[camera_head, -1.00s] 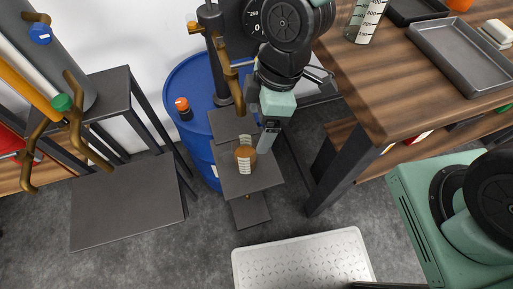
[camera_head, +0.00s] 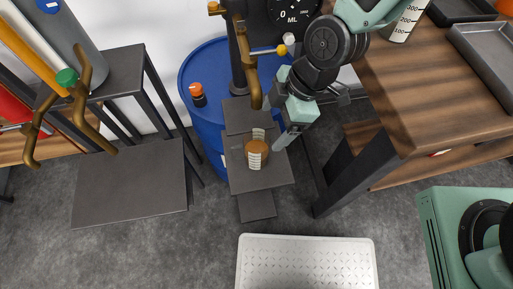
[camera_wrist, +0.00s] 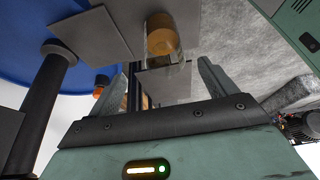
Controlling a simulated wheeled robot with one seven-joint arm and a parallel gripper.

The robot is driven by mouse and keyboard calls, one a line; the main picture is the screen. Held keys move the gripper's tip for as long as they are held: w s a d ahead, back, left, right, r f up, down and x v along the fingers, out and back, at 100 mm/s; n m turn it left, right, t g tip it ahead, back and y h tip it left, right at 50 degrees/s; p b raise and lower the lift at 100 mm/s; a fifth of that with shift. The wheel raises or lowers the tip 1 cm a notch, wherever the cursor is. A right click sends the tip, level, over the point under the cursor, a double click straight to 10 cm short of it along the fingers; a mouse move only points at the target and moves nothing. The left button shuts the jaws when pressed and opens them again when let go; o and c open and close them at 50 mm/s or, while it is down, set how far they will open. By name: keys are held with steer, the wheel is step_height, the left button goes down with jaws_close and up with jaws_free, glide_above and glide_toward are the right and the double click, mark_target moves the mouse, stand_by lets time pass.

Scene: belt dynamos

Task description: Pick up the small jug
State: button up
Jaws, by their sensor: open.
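The small jug (camera_head: 257,153) is a clear cup with white graduation marks and orange-brown contents. It stands upright on a grey square platform (camera_head: 272,178) in front of the blue drum. My gripper (camera_head: 276,126) is just above and to the right of the jug in the head view, with its fingers spread and nothing between them. In the wrist view the jug (camera_wrist: 162,38) shows beyond the gap between the open fingers (camera_wrist: 163,72), apart from both. Part of the far finger is hard to make out in the head view.
A blue drum (camera_head: 205,80) and brown tap handles (camera_head: 252,72) stand close behind the gripper. A wooden workbench (camera_head: 440,95) is at right. A dark stepped stand (camera_head: 130,180) is at left. A white perforated step (camera_head: 305,262) lies in front.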

mark_target(263, 138)
steer(key=x, duration=0.5)
steer(key=shift+s+f, duration=0.1)
steer(key=shift+f, duration=0.2)
steer(key=shift+s+b+x, duration=0.1)
steer(key=shift+b+x, duration=0.1)
steer(key=shift+x, duration=1.1)
steer(key=shift+s+b+x, duration=0.15)
steer(key=shift+x, duration=1.15)
steer(key=shift+a, duration=0.1)
steer(key=c, duration=1.4)
steer(key=shift+r, duration=0.1)
steer(key=shift+r, duration=0.1)
